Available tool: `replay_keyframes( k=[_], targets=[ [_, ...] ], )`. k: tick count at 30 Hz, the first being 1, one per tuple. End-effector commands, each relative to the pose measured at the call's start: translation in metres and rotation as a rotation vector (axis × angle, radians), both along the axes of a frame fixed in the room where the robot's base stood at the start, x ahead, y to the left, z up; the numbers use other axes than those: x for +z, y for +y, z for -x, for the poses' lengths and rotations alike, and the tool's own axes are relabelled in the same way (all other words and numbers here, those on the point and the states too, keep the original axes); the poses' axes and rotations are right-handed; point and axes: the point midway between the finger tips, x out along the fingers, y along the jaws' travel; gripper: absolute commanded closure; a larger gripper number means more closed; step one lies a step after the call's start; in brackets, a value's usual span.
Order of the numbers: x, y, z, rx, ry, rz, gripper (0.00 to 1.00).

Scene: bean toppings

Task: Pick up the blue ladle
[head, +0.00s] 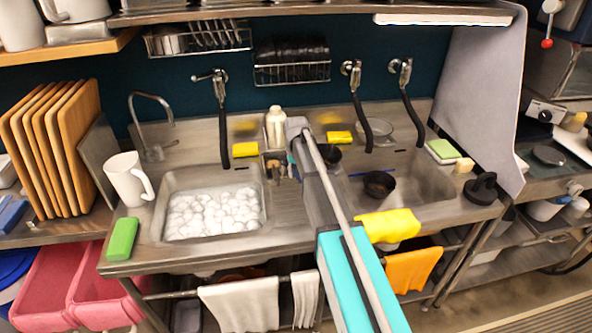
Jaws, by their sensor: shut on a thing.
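No whole ladle shows. My arm reaches from the bottom centre up toward the back of the counter between the two sinks. My gripper's fingers do not show, and any thing held in them is hidden as well.
The left sink (165,198) holds white foam. A dark bowl (379,186) sits in the right sink. A white pitcher (124,176), a green sponge (122,239), a bottle (275,128) and a yellow cloth (388,224) are around them. Racks and a shelf hang above.

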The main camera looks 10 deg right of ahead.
Motion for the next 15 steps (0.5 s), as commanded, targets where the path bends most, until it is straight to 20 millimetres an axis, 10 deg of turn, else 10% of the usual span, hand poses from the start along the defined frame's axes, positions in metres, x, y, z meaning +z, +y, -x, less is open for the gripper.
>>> replay_keyframes(
  k=[15],
  targets=[
    [0.015, 0.000, 0.000, 0.000, 0.000, 0.000, 1.00]
  ],
)
